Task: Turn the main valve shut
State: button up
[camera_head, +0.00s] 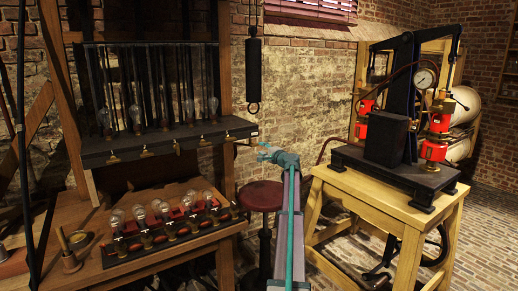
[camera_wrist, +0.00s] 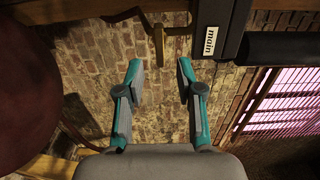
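The main valve shows in the wrist view as a brass handle (camera_wrist: 158,42) on a short stem. The stem comes out of a dark bar that carries a white label (camera_wrist: 210,40) reading "main". My gripper (camera_wrist: 159,68) is open and empty, with its teal fingers spread. The handle appears between the fingertips and just beyond them; I see no contact. In the head view my gripper (camera_head: 265,152) is beside the right end of the dark shelf (camera_head: 170,142), where the valve is too small to make out clearly.
Several bulbs (camera_head: 164,208) stand on a lower rack at the left. A dark cylinder (camera_head: 253,70) hangs above the shelf's right end. A red stool (camera_head: 262,195) stands below my arm. A wooden table (camera_head: 375,195) with a red and black machine stands at the right.

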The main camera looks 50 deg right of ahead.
jog(key=v, duration=0.6)
jog(key=shift+s, duration=0.35)
jog(key=shift+a, duration=0.1)
